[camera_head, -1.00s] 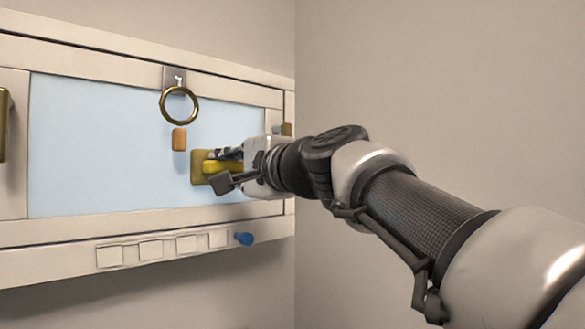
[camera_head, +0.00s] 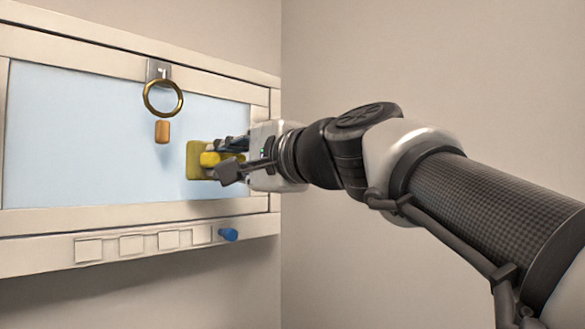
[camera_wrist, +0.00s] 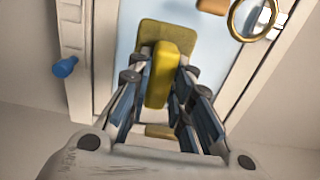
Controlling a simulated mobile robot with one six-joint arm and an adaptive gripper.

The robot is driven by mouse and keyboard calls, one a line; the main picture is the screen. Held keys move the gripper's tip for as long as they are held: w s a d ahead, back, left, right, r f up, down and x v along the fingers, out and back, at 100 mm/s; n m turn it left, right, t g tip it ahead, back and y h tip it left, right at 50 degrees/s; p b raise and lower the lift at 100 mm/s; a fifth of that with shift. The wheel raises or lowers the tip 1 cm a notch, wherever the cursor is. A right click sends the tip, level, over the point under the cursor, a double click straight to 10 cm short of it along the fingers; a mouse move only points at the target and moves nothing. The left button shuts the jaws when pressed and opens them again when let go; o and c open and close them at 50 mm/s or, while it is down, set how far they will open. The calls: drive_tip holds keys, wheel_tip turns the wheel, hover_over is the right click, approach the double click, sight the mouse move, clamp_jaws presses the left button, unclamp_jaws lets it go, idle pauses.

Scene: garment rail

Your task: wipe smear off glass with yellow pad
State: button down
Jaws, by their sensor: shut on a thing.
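The yellow pad (camera_head: 199,160) is a flat square with a yellow grip block, standing upright at the right part of the pale blue glass (camera_head: 80,140). My gripper (camera_head: 222,162) is shut on the block from the right. In the wrist view the block (camera_wrist: 162,75) sits between the fingers of my gripper (camera_wrist: 160,85), with the flat pad (camera_wrist: 168,32) beyond it, over the glass (camera_wrist: 126,35). I cannot tell if the pad touches the glass. No smear shows on the visible glass; the pad and fingers hide part of it.
A brass ring (camera_head: 163,98) hangs from a metal hook plate at the frame's top edge, with an orange-brown block (camera_head: 162,131) below it. A blue peg (camera_head: 229,235) and several pale square tiles (camera_head: 131,243) line the lower rail. Bare wall lies to the right.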

drive_tip(key=shift+s+d, duration=0.15)
drive_tip(key=shift+b+v, duration=0.65)
drive_tip(key=shift+v, duration=0.9)
drive_tip(key=p+x, duration=0.3)
drive_tip(key=x, duration=0.6)
drive_tip(key=shift+p, duration=0.4)
